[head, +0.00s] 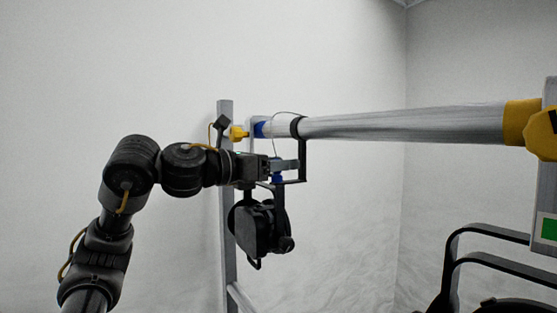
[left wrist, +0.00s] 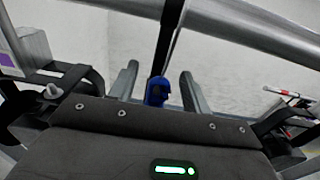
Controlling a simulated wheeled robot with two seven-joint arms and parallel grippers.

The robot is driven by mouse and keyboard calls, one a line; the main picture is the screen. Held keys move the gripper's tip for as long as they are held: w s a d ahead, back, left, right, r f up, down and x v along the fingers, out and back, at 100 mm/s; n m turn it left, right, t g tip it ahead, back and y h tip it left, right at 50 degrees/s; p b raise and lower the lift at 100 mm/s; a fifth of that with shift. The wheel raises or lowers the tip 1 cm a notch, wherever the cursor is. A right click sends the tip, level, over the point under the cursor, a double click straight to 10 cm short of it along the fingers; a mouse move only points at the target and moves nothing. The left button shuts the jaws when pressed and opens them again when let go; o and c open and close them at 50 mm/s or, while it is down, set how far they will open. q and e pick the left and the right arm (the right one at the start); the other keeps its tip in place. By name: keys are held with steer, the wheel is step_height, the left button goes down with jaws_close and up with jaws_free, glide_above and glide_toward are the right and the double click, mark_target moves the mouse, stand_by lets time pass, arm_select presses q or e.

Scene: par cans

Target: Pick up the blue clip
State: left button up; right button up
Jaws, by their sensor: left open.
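A small blue clip (head: 277,179) shows just under my left gripper (head: 290,164), by the black yoke of a par can (head: 262,225). In the left wrist view the blue clip (left wrist: 157,91) appears between the two grey fingers (left wrist: 158,84), with a visible space on each side. The left gripper is open; I cannot tell how deep the clip lies between its fingers. The par can hangs below a silver bar (head: 400,126). My right gripper is not in view.
A grey upright (head: 226,180) stands behind the left gripper. A blue band (head: 259,129) and yellow fitting (head: 238,133) are at the bar's left end. A thin cable loops over the bar. Black curved tubes (head: 480,228) stand lower right.

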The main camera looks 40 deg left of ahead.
arm_select(q)
steer(key=shift+s+a, duration=0.1)
steer(key=shift+c, duration=1.5)
jaws_close()
steer(key=shift+r, duration=0.1)
step_height(320, 180, up, 18)
